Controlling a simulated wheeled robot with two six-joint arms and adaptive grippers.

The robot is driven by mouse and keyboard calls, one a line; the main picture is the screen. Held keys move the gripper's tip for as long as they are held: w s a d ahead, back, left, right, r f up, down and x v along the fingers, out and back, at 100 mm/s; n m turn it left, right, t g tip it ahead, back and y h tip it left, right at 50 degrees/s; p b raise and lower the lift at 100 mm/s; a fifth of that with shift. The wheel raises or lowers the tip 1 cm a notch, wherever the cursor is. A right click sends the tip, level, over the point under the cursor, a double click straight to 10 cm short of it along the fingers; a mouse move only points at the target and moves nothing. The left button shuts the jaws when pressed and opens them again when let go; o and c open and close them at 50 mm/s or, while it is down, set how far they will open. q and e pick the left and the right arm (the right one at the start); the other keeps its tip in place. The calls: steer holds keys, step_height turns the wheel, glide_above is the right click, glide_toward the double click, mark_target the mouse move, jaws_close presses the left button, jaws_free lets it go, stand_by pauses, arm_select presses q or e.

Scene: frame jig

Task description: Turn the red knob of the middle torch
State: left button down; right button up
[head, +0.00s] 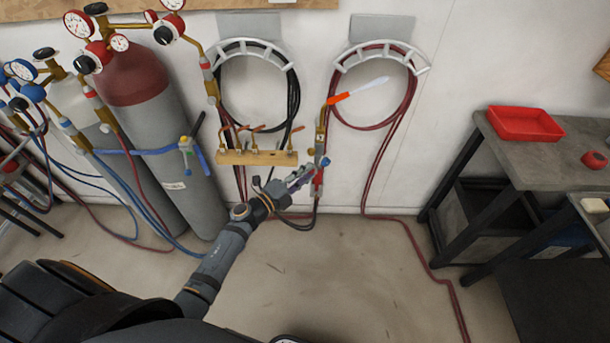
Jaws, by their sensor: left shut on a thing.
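A brass torch (321,135) hangs upright on the wall between two hose hooks, with an orange and white flame (358,92) pointing right from its tip. A blue knob (326,162) shows at its lower right, and a red part (318,181), apparently the red knob, sits at its lower end. My left gripper (306,177) reaches up from the lower left and is shut at this red part; the fingers partly cover it. The exact contact is too small to see. My right gripper is not in view.
A wooden rack (256,157) with several brass fittings is fixed left of the torch. Gas cylinders (160,120) with gauges and hoses stand at left. A red hose (415,245) trails across the floor. A workbench with a red tray (525,123) stands at right. The middle floor is clear.

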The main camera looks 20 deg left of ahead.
arm_select(q)
steer(key=shift+m, duration=0.6)
steer(key=c, duration=1.1)
jaws_free()
steer(key=v, duration=1.2)
steer(key=shift+f, duration=0.1)
